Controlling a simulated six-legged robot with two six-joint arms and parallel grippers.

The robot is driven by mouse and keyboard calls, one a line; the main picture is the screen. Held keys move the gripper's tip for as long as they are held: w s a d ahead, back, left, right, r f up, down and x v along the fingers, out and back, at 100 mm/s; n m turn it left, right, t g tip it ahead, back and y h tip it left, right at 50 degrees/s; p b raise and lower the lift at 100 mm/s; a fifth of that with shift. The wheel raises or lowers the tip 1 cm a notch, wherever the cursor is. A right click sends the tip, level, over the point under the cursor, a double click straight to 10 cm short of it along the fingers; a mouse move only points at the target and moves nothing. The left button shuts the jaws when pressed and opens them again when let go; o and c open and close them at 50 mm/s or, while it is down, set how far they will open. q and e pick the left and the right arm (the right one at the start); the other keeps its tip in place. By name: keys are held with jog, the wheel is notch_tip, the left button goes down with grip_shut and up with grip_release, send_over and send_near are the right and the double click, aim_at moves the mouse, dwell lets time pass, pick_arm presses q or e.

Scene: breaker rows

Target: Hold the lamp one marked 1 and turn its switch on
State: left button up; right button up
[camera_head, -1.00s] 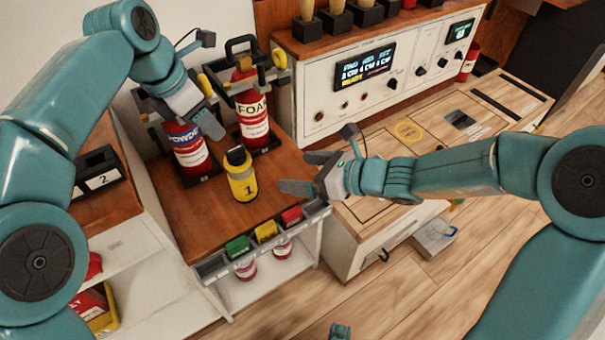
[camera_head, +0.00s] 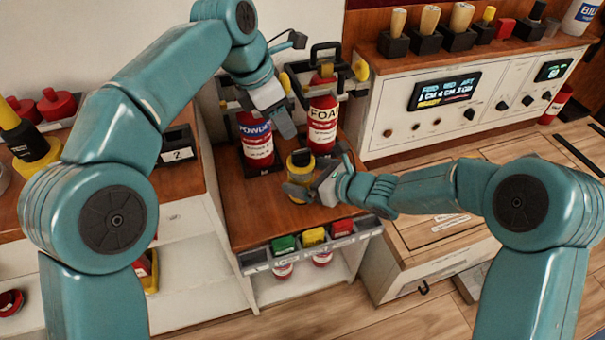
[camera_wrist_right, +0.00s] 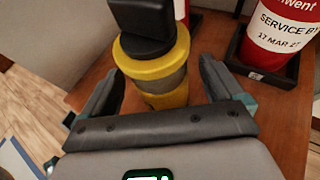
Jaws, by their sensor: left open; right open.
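The yellow lamp with a black top (camera_head: 299,161) stands upright on the brown wooden top of the small cart. Its number is hidden in the current frames. My right gripper (camera_head: 316,172) is open with its fingers on either side of the lamp. In the right wrist view the lamp (camera_wrist_right: 157,70) stands between the spread fingers, with visible gaps beside it. The switch cannot be made out. My left gripper (camera_head: 286,112) is open and empty, above and behind the lamp, in front of the extinguishers.
A POWDER extinguisher (camera_head: 256,143) and a FOAM extinguisher (camera_head: 322,122) stand behind the lamp. A bin rail (camera_head: 262,257) runs along the cart's front. A black holder marked 2 (camera_head: 178,150) and another yellow-black lamp (camera_head: 30,148) are at the left.

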aim_at(305, 149)
jog(key=shift+w+a+f, duration=0.25)
jog(key=shift+w+a, duration=0.15)
jog(key=shift+a, duration=0.1)
pick_arm(q)
jog(key=shift+c, duration=0.2)
pick_arm(e)
jog(key=c, duration=1.4)
pick_arm(q)
jog(key=shift+m+h, duration=0.4)
jog(key=shift+m, duration=0.1)
jog(key=x, duration=1)
jog(key=shift+w+d, duration=0.2)
jog(key=shift+c, duration=0.3)
grip_shut()
